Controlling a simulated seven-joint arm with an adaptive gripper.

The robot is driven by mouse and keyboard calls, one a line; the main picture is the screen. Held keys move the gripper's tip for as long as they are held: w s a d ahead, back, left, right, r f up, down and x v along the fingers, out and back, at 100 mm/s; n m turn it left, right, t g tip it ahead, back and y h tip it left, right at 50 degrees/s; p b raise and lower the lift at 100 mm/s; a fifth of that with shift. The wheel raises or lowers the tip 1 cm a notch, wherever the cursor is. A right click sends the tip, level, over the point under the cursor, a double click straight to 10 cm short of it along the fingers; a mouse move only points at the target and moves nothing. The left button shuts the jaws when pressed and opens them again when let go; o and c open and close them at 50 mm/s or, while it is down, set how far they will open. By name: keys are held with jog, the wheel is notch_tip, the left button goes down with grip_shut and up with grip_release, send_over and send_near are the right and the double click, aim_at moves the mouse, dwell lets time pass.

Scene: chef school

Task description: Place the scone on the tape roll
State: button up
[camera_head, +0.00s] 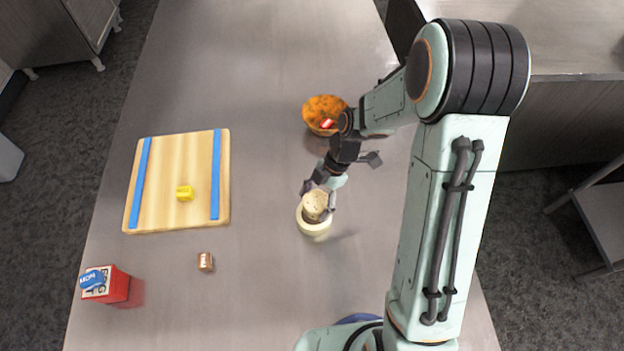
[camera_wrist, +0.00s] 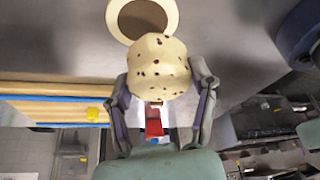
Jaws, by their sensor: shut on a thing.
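The scone (camera_head: 315,204) is a pale, rounded piece with dark specks; it also shows large in the wrist view (camera_wrist: 158,68). My gripper (camera_head: 318,198) is shut on it, with one finger on each side in the wrist view (camera_wrist: 160,88). The tape roll (camera_head: 314,229) is a cream ring lying flat on the table. In the head view the scone overlaps the roll's far part. In the wrist view the tape roll (camera_wrist: 113,20) shows beyond the scone, its hole partly in view. I cannot tell whether the scone touches the roll.
An orange bowl (camera_head: 322,108) stands behind my gripper. A wooden board (camera_head: 165,165) with blue strips and a yellow cube (camera_head: 185,193) lies to the left. A small brown item (camera_head: 205,262) and a red box (camera_head: 118,288) are at the front left. The table between is clear.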

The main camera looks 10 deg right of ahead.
aim_at(313, 207)
jog(key=shift+w+a+f, duration=0.1)
jog(key=shift+w+f, duration=0.15)
jog(key=shift+f, duration=0.05)
jog(key=shift+w+f, duration=0.15)
jog(key=shift+f, duration=0.8)
jog(key=shift+w+f, duration=0.15)
jog(key=shift+f, duration=0.75)
jog(key=shift+f, duration=0.15)
jog(key=o, duration=1.1)
jog(key=shift+o, duration=0.2)
